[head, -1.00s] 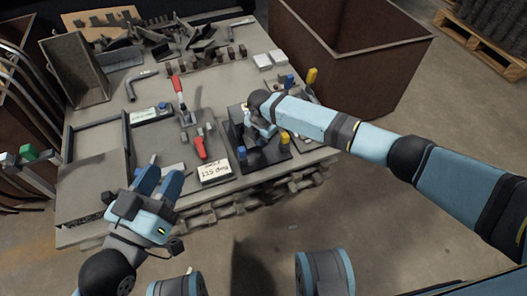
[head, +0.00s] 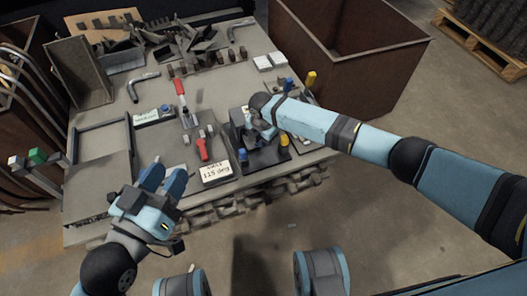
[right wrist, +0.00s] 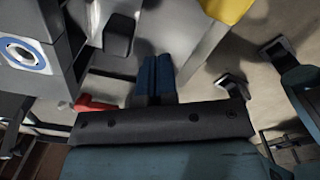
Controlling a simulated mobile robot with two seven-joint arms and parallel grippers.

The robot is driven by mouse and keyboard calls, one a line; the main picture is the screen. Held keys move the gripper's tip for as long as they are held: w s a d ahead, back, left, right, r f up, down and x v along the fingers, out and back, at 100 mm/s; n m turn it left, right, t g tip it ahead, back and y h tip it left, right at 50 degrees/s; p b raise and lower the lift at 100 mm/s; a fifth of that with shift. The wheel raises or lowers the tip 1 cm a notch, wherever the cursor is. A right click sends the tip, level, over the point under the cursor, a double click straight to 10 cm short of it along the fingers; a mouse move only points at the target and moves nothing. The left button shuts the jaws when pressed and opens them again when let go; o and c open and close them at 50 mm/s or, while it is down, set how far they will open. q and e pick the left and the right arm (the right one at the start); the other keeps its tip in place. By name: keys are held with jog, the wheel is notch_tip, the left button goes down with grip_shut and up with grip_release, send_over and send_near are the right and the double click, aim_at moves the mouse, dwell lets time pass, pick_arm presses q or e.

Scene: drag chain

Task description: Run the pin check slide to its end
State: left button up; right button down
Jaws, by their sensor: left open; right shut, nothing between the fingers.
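A dark fixture (head: 262,158) with a blue knob (head: 242,155) and a yellow knob (head: 284,140) sits at the table's front right. I cannot pick out the pin check slide on it for certain. My right gripper (head: 262,128) is over the fixture, its fingers partly hidden by my arm. In the right wrist view its blue fingers (right wrist: 154,76) are shut together with nothing between them, close to grey blocks; contact cannot be told. My left gripper (head: 164,180) is open and empty over the table's front left, away from the fixture.
A white card (head: 216,172) reading "125 deg" lies left of the fixture. A grey tray (head: 103,138) is at the left. A large brown bin (head: 365,75) stands behind right. Chain links hang along the front edge.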

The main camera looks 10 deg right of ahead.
pick_arm(q)
jog(key=shift+n+t+y, duration=0.4)
jog(key=shift+t+y, duration=0.3)
jog(key=r+p, duration=0.1)
jog(key=p, duration=0.1)
jog(key=a+r+p, duration=0.1)
jog(key=p, duration=0.1)
jog(key=r+p, duration=0.1)
jog(key=shift+a+r+p, duration=0.25)
jog(key=shift+r+p, duration=0.15)
jog(key=shift+s, duration=0.1)
